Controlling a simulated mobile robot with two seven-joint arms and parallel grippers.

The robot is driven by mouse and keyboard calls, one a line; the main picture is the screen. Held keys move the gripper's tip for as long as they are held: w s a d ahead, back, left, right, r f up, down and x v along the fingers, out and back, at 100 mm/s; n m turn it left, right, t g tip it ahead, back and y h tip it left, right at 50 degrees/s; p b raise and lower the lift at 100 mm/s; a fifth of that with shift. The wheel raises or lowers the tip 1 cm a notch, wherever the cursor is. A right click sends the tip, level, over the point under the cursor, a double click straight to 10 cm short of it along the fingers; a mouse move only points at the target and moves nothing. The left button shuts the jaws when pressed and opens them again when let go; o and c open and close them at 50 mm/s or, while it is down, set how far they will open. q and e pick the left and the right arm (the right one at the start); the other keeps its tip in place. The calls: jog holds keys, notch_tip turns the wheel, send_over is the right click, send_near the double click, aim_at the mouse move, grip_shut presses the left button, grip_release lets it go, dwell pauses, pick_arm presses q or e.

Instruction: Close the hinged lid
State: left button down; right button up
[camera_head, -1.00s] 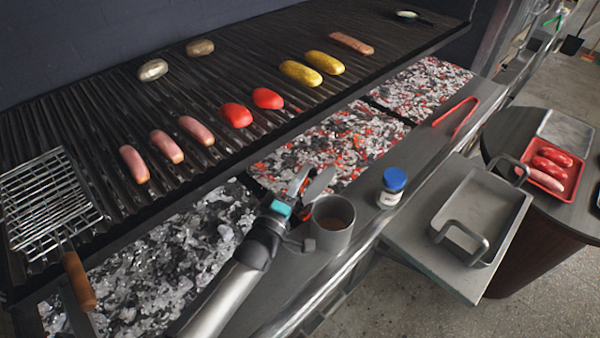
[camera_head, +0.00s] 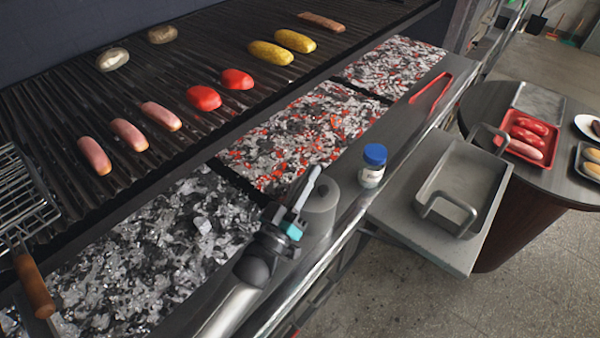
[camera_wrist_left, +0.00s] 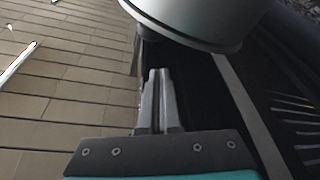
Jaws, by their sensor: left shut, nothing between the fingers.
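The grey metal cup (camera_head: 320,212) stands on the grill's front ledge. Its hinged lid (camera_head: 321,192) now lies over the mouth, and the inside of the cup is hidden; whether it sits fully flush is hard to tell. My left gripper (camera_head: 313,174) is shut and empty, just left of the cup, with its fingers slanting up beside the lid. In the left wrist view the shut fingers (camera_wrist_left: 160,78) point at a grey rounded body, the cup (camera_wrist_left: 200,18), at the top edge. Contact between fingers and cup cannot be told. My right gripper is not in view.
A blue-capped jar (camera_head: 373,168) stands close right of the cup. Red tongs (camera_head: 432,92) lie farther along the ledge. Hot coals (camera_head: 300,140) lie behind it. A grey handled pan (camera_head: 466,185) rests on the side shelf.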

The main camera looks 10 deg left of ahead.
aim_at(319, 203)
pick_arm(q)
jog(key=f+m, duration=0.1)
jog(key=m, duration=0.1)
jog(key=d+m+h+b, duration=0.1)
jog(key=shift+s+d+f+m+g+b, duration=0.15)
jog(key=shift+s+f+m+g+b, duration=0.15)
jog(key=shift+s+f+m, duration=0.1)
jog(key=shift+s+d+f+m+g+h+b, duration=0.2)
jog(key=shift+f+m+h+b, duration=0.3)
jog(key=shift+m, duration=0.5)
jog(key=shift+s+d+f+m+g+h+b, duration=0.15)
jog(key=shift+d+f+m+h+b, duration=0.3)
jog(key=shift+m, duration=0.55)
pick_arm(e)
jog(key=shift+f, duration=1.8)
pick_arm(q)
jog(key=shift+a+r, duration=0.1)
